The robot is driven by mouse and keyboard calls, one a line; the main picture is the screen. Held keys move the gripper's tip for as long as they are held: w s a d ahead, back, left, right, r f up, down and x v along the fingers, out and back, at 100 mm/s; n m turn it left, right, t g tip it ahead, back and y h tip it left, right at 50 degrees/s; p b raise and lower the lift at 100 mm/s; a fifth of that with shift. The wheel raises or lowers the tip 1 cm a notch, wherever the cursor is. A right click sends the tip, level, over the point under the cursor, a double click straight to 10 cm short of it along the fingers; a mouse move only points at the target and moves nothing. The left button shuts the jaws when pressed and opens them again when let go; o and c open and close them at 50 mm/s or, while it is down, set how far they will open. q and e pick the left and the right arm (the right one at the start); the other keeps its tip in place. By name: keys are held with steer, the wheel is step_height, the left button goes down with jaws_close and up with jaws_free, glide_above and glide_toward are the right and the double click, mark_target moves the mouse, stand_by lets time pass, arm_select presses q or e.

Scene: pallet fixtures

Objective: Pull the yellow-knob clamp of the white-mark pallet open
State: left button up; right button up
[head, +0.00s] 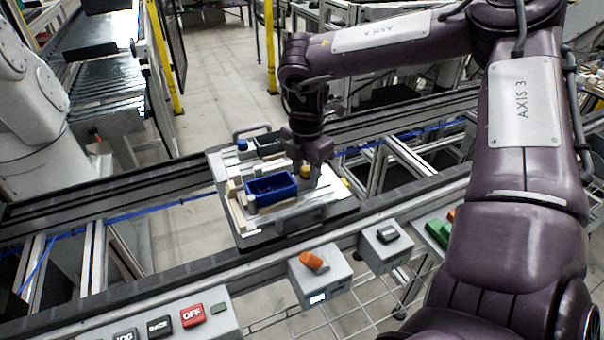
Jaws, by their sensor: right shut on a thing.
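A yellow knob (305,172) is beside the blue bin, right under my right gripper (312,168). My right gripper points down and is shut on the yellow-knob clamp; its fingers partly hide the knob and the clamp body. I cannot make out a white mark for certain. My left gripper is not in view.
A blue knob (242,145) stands at the pallet's far left. In front of the rail are a box with an orange switch (313,261), a grey switch box (386,246) and a button panel with a red OFF button (192,315). The rail left of the pallet is clear.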

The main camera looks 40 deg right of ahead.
steer(key=shift+d, duration=0.3)
steer(key=shift+s+d, duration=0.2)
steer(key=shift+d, duration=0.3)
steer(key=shift+s+d, duration=0.2)
steer(key=shift+d, duration=0.3)
steer(key=o, duration=0.6)
steer(key=shift+a, duration=0.1)
step_height(320, 180, up, 8)
steer(key=p, duration=0.5)
steer(key=shift+p, duration=0.4)
